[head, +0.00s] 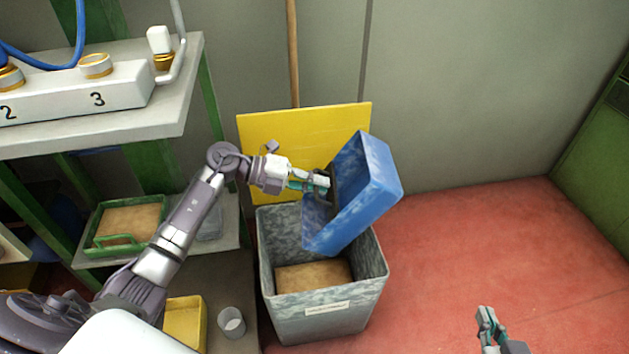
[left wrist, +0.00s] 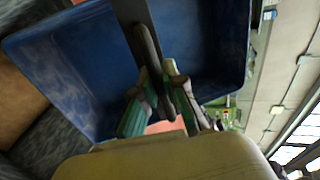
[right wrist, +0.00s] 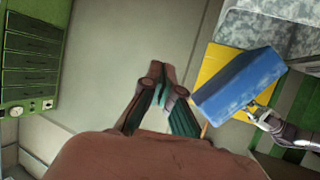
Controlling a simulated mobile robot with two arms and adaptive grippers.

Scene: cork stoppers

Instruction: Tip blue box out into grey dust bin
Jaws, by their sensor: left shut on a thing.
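The blue box (head: 372,185) is held steeply tilted above the grey dust bin (head: 375,268), its open side facing left and down. My left gripper (head: 325,182) is shut on the dark bar of the box; the bar (left wrist: 147,50) also shows between its fingers in the left wrist view. The part of the box's inside (left wrist: 205,40) seen there looks bare. The bin stands upright on the floor, with a brown layer of cork (head: 313,275) inside. My right gripper (head: 487,318) is empty, low at the right, its fingertips together in the right wrist view (right wrist: 162,82).
A yellow panel (head: 270,125) stands behind the bin. Left are a shelf (head: 180,118), a green tray (head: 95,250) with brown contents, a yellow container (head: 185,322) and a small cup (head: 231,321). Red floor (head: 480,240) is clear to the right.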

